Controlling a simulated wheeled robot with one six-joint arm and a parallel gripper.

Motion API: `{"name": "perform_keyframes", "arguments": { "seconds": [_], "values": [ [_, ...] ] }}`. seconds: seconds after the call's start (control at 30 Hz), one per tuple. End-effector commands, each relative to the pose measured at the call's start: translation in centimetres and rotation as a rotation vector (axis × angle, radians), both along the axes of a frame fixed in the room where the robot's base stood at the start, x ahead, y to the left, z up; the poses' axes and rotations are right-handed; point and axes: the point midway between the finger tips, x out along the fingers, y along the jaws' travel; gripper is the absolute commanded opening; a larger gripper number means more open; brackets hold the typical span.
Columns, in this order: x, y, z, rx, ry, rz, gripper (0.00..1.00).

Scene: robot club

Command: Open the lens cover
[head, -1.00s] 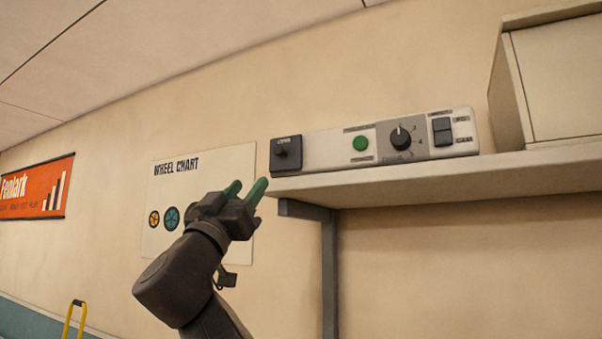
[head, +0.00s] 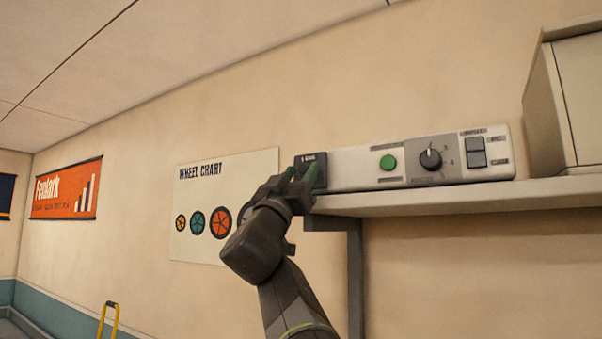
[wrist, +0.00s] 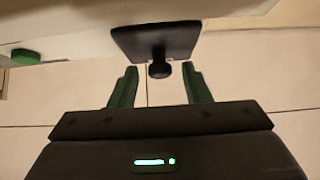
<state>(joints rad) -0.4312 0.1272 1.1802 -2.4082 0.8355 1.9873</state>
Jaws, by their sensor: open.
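The lens cover (head: 311,169) is a dark square plate at the left end of a pale control panel (head: 351,168). In the head view my gripper hides much of it. In the wrist view the cover (wrist: 156,42) shows with a round dark knob (wrist: 159,70) sticking out of it. My gripper (head: 297,176) is open, its green fingers just in front of the cover. In the wrist view the fingertips (wrist: 159,70) stand on either side of the knob, with a visible gap on each side.
The panel, on a wall shelf (head: 450,198), also carries a green button (head: 387,161), a dark dial (head: 431,159) and a rocker switch (head: 475,151). A pale box (head: 580,95) stands at the shelf's right. A shelf bracket (head: 355,275) is right of my arm.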

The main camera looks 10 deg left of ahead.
Motion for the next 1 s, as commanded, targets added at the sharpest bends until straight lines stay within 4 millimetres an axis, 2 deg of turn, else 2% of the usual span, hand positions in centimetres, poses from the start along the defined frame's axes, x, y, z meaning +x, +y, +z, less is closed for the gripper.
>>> {"name": "perform_keyframes", "arguments": {
  "seconds": [0.1, 0.3, 0.33, 0.57, 1.0],
  "values": [
    [0.0, 0.0, 0.0, 0.000, 0.000, 0.000, 0.41],
    [0.0, 0.0, 0.0, 0.000, 0.000, 0.000, 0.02],
    [0.0, 0.0, 0.0, 0.000, 0.000, 0.000, 0.00],
    [-0.1, -0.3, -0.2, 0.001, -0.001, -0.001, 0.00],
    [-1.8, -4.8, -0.6, 0.005, -0.005, -0.004, 0.00]
  ]
}}
